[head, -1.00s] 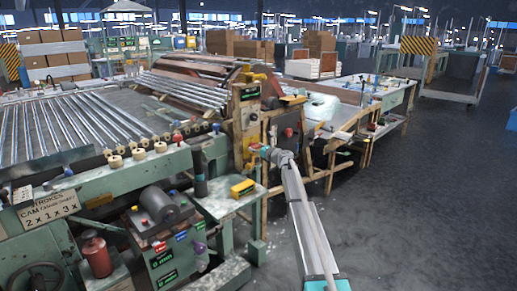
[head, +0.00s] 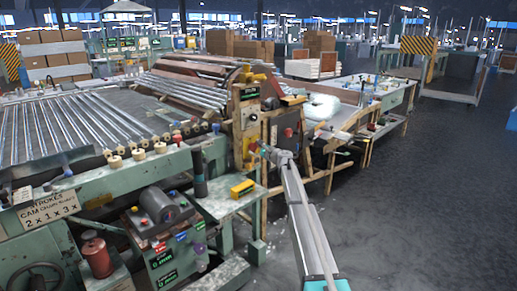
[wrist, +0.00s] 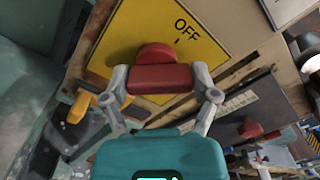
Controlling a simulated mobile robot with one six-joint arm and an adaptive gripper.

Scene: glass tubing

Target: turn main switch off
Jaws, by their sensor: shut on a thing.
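The main switch is a red handle (wrist: 158,79) with a rounded red knob behind it, on a yellow plate (wrist: 215,30) marked "OFF" in the wrist view. A short black tick under "OFF" lies just up and right of the knob. My gripper (wrist: 161,76) is shut on the red handle, with one grey finger at each end of it. In the head view, my gripper (head: 264,151) is at the front of the yellow control post (head: 250,118).
A second red knob (wrist: 250,129) sits on a grey plate at lower right in the wrist view. A yellow part (wrist: 79,106) is close on the left. In the head view, a green machine bench (head: 215,200) stands left of my arm; open floor (head: 420,210) lies right.

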